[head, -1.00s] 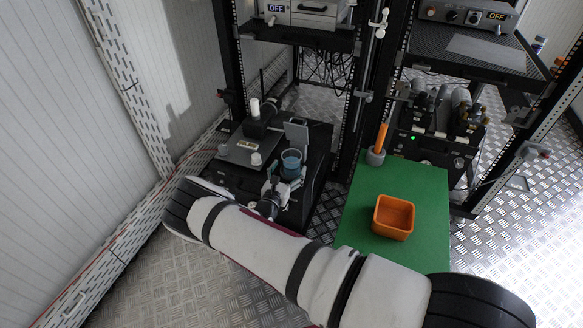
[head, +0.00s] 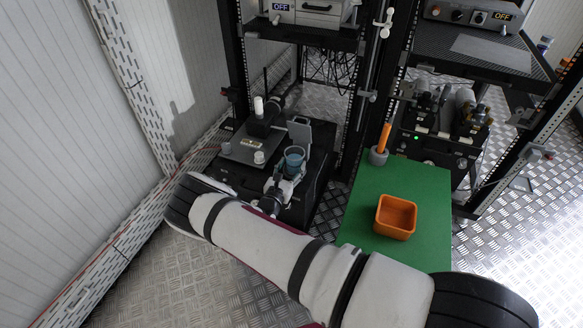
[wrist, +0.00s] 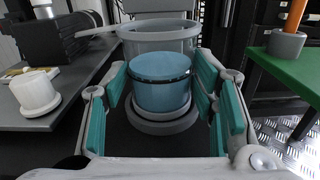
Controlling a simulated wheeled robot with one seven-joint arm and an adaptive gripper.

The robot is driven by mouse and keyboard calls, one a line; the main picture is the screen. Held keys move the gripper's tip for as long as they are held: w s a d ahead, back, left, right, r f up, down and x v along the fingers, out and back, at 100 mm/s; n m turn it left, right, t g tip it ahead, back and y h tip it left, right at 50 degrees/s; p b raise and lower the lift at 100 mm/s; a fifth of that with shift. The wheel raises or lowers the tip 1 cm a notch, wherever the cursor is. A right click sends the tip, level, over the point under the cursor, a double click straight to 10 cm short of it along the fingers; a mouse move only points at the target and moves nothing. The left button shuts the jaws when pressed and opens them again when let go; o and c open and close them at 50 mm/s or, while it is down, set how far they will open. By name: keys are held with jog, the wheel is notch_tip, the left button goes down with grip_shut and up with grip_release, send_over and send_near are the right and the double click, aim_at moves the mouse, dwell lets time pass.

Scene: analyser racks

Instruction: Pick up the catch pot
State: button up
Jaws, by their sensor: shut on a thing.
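In the head view the catch pot (head: 294,160) is at the front right of the black bench unit, below an upright grey plate. My gripper (wrist: 161,84) is shut on it, with teal pads on its left and right sides.
A grey plate with a white knob (wrist: 36,92) lies left of the pot. The green table (head: 360,220) on the right bears an orange bin (head: 396,217) and an orange-handled tool in a grey holder (head: 378,156). Black rack posts stand close behind.

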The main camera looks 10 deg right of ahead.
aim_at(291, 161)
jog(key=shift+r+p, duration=0.8)
jog(key=shift+r, duration=0.75)
jog(key=s+r+p, duration=0.1)
jog(key=s+p, duration=0.4)
jog(key=s, duration=1)
jog(key=shift+s, duration=0.4)
